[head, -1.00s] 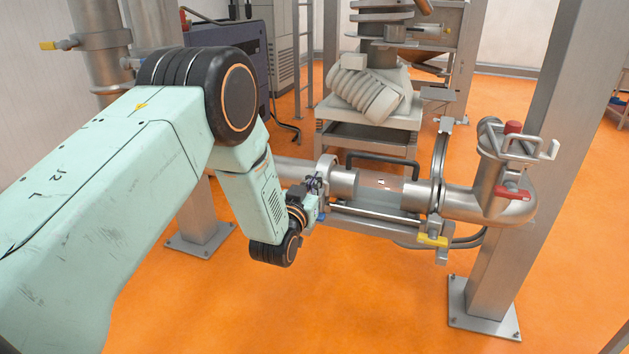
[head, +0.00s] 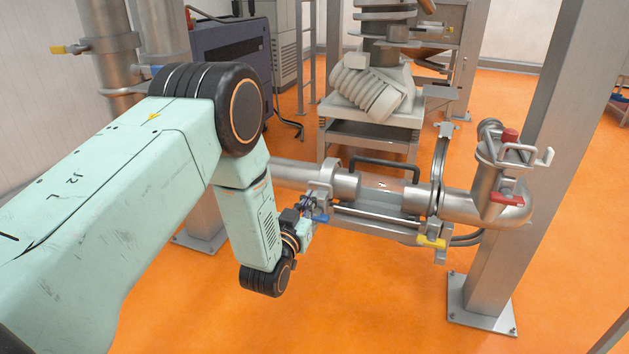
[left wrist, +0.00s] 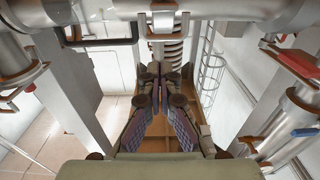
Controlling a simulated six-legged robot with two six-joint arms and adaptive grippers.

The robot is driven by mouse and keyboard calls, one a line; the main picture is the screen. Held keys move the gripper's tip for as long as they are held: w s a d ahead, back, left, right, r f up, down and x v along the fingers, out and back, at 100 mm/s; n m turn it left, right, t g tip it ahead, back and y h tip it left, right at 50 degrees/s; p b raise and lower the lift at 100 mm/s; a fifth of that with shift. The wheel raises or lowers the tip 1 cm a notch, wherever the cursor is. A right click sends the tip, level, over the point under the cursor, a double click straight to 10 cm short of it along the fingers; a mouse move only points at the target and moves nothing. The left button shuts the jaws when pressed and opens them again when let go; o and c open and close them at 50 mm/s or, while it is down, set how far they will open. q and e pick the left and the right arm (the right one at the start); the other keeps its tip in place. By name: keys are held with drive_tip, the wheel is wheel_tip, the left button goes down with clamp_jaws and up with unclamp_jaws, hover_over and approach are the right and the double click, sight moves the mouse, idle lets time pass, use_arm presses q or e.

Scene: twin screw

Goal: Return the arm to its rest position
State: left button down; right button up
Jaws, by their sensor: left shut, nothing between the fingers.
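My left arm (head: 150,180) comes in from the left, pale green with black joints, bent down at the elbow. Its gripper (head: 309,204) is small and partly hidden in the head view, just in front of the left end of the steel pipe section. In the left wrist view my left gripper (left wrist: 156,72) has its dark padded fingers together, with nothing between them. I cannot tell from the head view how wide the gap to the pipe is. My right gripper is not in view.
A steel pipe assembly (head: 460,205) with red handles (head: 506,198) and a yellow-handled valve (head: 431,242) runs beside my gripper. A thick steel post (head: 525,170) stands at right. A cream ribbed machine part (head: 368,90) stands behind. Orange floor (head: 370,300) in front is clear.

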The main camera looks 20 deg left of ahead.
use_arm(q)
drive_tip(key=s+d+f+g, duration=0.2)
drive_tip(key=s+f+g, duration=0.8)
drive_tip(key=s+f, duration=0.8)
drive_tip(key=s+d+f+g+h, duration=0.1)
drive_tip(key=s+g, duration=0.7)
drive_tip(key=s, duration=1.8)
drive_tip(key=shift+s+d+f+p, duration=0.35)
drive_tip(key=shift+s+f+p, duration=0.05)
drive_tip(key=shift+f, duration=0.2)
drive_tip(key=c, duration=2.1)
unclamp_jaws()
drive_tip(key=shift+w, duration=0.1)
